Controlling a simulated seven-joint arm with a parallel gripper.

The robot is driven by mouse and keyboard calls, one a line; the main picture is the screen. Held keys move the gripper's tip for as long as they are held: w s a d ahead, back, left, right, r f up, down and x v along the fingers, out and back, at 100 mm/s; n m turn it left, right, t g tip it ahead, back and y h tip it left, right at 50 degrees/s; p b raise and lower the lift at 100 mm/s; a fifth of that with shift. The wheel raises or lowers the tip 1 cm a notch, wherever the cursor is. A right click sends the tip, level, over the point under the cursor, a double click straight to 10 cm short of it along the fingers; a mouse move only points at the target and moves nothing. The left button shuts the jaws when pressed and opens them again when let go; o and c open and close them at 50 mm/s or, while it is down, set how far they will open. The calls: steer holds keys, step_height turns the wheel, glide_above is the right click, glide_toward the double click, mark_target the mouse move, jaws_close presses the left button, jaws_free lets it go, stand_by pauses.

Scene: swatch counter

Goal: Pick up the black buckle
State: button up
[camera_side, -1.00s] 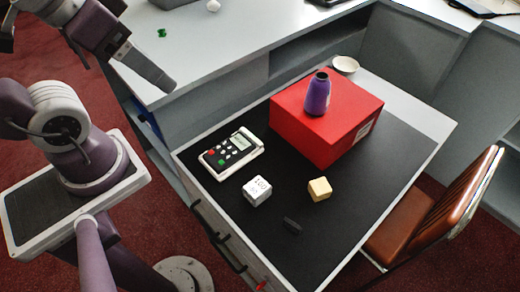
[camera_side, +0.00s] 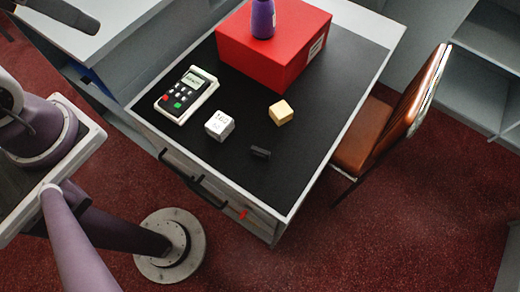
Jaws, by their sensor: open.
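The black buckle (camera_side: 260,152) is a small dark bar lying on the black mat (camera_side: 240,180) near the front of the desk. It lies to the right of and below a white cube, and below a tan block. My gripper (camera_side: 54,32) is only partly in view at the top left edge. Its fingers are apart with nothing seen between them. It is far from the buckle, over the light counter side. The rest of the gripper is cut off by the frame.
A white numbered cube (camera_side: 219,125), a tan block (camera_side: 281,112) and a card terminal (camera_side: 187,95) stand near the buckle. A red box (camera_side: 265,52) carries a purple bottle (camera_side: 263,20). A brown chair (camera_side: 395,115) stands at right. The mat right of the buckle is clear.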

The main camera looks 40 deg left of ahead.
steer(key=shift+c, duration=0.9)
